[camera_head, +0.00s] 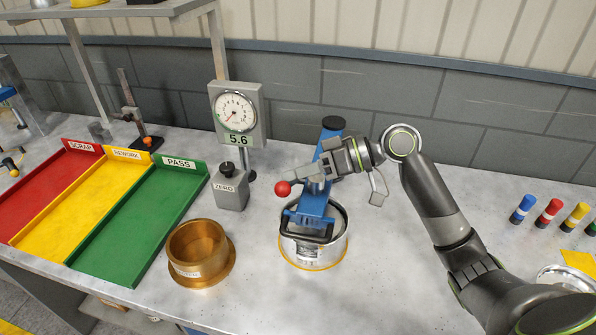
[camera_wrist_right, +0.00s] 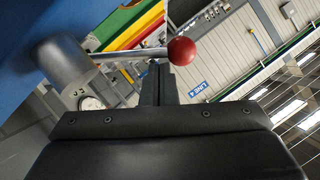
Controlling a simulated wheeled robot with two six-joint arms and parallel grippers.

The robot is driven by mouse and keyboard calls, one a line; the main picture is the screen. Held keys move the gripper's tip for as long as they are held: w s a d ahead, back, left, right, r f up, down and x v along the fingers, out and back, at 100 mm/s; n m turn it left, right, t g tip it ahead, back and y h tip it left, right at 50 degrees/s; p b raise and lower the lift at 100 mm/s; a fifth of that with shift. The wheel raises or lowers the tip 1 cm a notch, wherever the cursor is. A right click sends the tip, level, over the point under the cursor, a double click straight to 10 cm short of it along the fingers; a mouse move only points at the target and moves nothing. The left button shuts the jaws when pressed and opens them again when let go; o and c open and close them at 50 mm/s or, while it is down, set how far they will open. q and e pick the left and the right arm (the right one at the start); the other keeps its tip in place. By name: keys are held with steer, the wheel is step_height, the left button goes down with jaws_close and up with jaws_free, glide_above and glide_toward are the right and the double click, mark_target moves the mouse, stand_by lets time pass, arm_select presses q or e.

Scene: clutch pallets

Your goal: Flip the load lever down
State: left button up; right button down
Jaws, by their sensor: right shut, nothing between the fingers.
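The load lever ends in a red ball knob (camera_head: 283,188) at the left of the blue press (camera_head: 314,207). In the right wrist view its silver rod (camera_wrist_right: 135,53) runs from a grey hub to the red knob (camera_wrist_right: 181,51). My right gripper (camera_head: 298,180) is shut and empty, its fingertips just right of the knob. In the right wrist view the fingertips (camera_wrist_right: 158,75) lie close beside the rod, near the knob. I cannot tell whether they touch it. In the head view the gripper hides most of the rod. My left gripper is not in view.
The press stands over a silver round pan (camera_head: 338,252) on the grey bench. A brass cup (camera_head: 198,250), a ZERO box (camera_head: 230,190) and a dial gauge (camera_head: 237,112) stand to the left, with SCRAP, REWORK and PASS trays (camera_head: 140,225) beyond. Coloured pegs (camera_head: 548,212) stand right.

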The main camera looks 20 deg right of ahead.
steer(key=s+f+n+b, duration=0.1)
steer(key=a+f+n+t+h+b, duration=0.1)
steer(key=b, duration=0.1)
steer(key=shift+s+a+f, duration=0.1)
steer(key=shift+s+f, duration=0.05)
steer(key=shift+s, duration=0.2)
steer(key=s+d+r, duration=0.2)
steer(key=d+r, duration=0.5)
steer(key=d, duration=0.1)
steer(key=shift+d+r, duration=0.25)
steer(key=shift+r, duration=0.1)
stand_by(0.6)
steer(key=shift+s+p, duration=0.1)
steer(key=shift+p, duration=0.2)
